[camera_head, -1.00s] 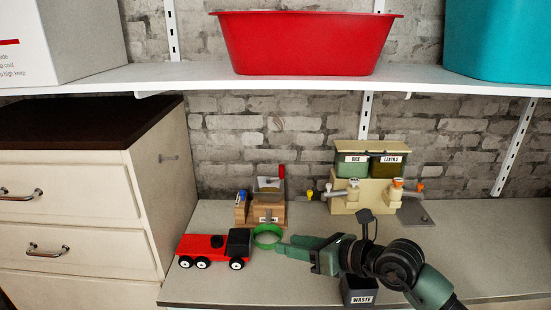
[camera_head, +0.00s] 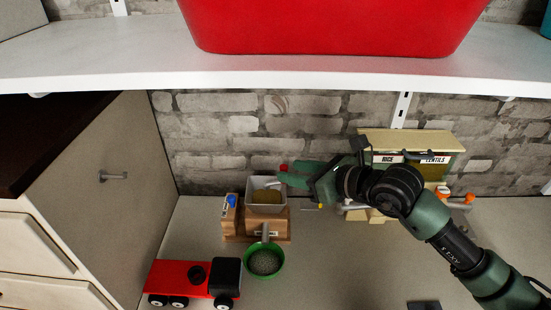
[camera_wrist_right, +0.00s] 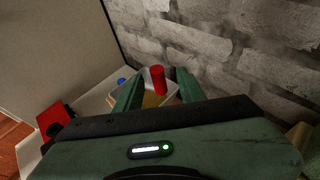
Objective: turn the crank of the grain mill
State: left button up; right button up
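The grain mill (camera_head: 281,224) is a wooden box with a pale open hopper (camera_head: 264,196) holding yellowish grain, on the counter near the wall. Its crank has a red knob (camera_head: 284,168) at the hopper's back right; the knob shows as a red cylinder (camera_wrist_right: 157,80) in the right wrist view. My right gripper (camera_head: 283,172) reaches in from the right above the mill. In the wrist view its green fingers (camera_wrist_right: 158,78) are apart, with the knob between them in the picture; contact is not visible. The rest of the crank is mostly hidden. My left gripper is not in view.
A green bowl (camera_head: 279,264) with greyish contents stands in front of the mill. A red toy truck (camera_head: 180,277) is at the front left. Rice and lentils dispensers (camera_head: 400,139) stand behind my right arm. A white shelf (camera_head: 300,70) with a red tub (camera_head: 325,25) hangs above.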

aim_at(286, 170)
jog(key=p+x, duration=0.1)
jog(key=x, duration=0.3)
jog(key=shift+s+a+r+p, duration=0.15)
jog(key=shift+s+a+p, duration=0.1)
jog(key=shift+p, duration=0.1)
jog(key=x, duration=0.2)
jog(key=shift+w+f+p, duration=0.25)
jog(key=shift+w+p, duration=0.05)
jog(key=shift+w, duration=0.05)
jog(key=c, duration=0.9)
grip_shut()
jog(key=shift+f+b, duration=0.2)
jog(key=shift+b, duration=0.25)
jog(key=n+g+b, duration=0.1)
jog(key=b, duration=0.2)
jog(key=n+g+y+b, duration=0.1)
jog(key=b, duration=0.3)
jog(key=shift+w+a+f+y, duration=0.2)
jog(key=shift+w+a+y, duration=0.05)
jog(key=shift+a+y, duration=0.1)
jog(key=shift+r+n+g+b, duration=0.15)
jog(key=shift+n+g+b, duration=0.15)
jog(key=shift+n+g, duration=0.1)
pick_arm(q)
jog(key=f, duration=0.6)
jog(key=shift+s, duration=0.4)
pick_arm(e)
jog(key=shift+a+r, duration=0.1)
jog(key=shift+r, duration=0.1)
